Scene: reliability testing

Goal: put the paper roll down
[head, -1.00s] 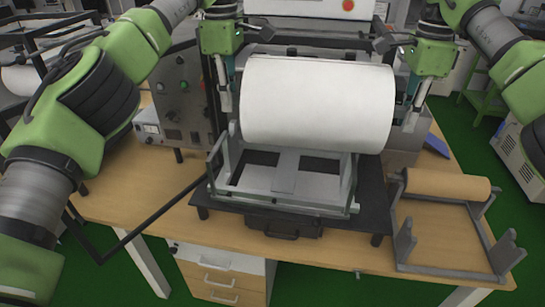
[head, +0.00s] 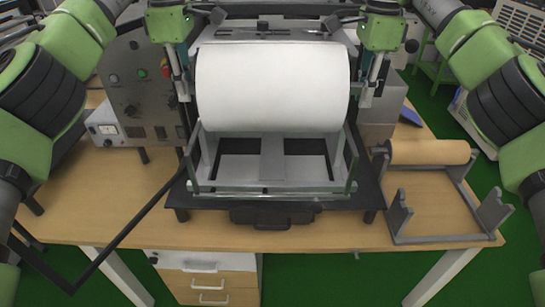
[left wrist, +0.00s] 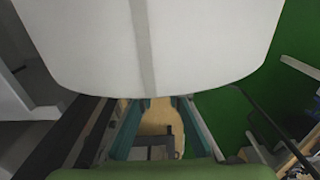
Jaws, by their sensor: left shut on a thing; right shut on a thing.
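The large white paper roll (head: 272,88) lies level across the grey metal frame of the test machine (head: 272,188) in the head view. My left gripper (head: 187,95) is at the roll's left end and my right gripper (head: 368,95) at its right end. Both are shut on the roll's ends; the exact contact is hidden. In the left wrist view the roll (left wrist: 150,45) fills the top, with the left gripper's fingers (left wrist: 160,100) below it. Whether the roll rests on the frame's uprights cannot be told.
A grey stand (head: 440,239) with a brown core roll (head: 430,152) across its back stands on the wooden table (head: 110,215) at the right. A control panel box (head: 140,85) and a small meter box (head: 112,128) stand at the left. A black bar (head: 120,235) juts toward the front left.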

